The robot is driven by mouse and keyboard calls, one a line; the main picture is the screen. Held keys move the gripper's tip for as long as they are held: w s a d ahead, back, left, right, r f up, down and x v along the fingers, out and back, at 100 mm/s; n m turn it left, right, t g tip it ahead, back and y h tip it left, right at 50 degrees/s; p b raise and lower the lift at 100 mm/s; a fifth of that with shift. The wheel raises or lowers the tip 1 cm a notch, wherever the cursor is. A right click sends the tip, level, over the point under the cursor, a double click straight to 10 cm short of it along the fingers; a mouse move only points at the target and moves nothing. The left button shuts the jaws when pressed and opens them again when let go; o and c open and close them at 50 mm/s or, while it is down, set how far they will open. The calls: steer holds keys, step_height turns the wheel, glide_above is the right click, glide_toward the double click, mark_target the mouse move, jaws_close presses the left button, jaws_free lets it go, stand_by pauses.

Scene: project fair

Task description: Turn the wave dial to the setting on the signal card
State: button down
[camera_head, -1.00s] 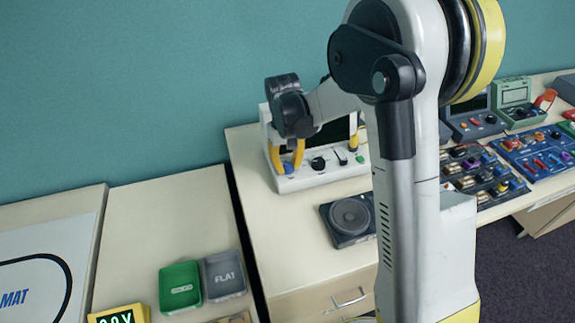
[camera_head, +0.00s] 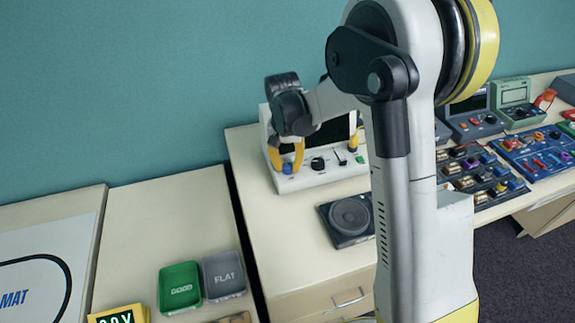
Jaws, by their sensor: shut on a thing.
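The white signal device (camera_head: 320,180) stands at the back left of the middle table, with a dark screen (camera_head: 334,134) partly hidden by my arm. A blue dial (camera_head: 287,168) sits at the left of its front panel. A black dial (camera_head: 317,163) is to its right. My gripper (camera_head: 286,163) points down with its yellow fingers on either side of the blue dial, shut on it. The wave dial's label and setting marks are too small to read. I cannot make out a signal card.
A black speaker (camera_head: 349,217) lies in front of the device. Green (camera_head: 180,287) and grey (camera_head: 223,275) trays and a yellow display box (camera_head: 120,316) are on the left table. Coloured component boards (camera_head: 532,150) fill the right table. My arm crosses the middle.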

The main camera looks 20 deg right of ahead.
mark_target(286, 165)
steer(key=shift+m, duration=0.7)
steer(key=c, duration=1.1)
jaws_free()
step_height(286, 165, up, 12)
steer(key=shift+w+a, duration=0.15)
steer(key=shift+a, duration=0.05)
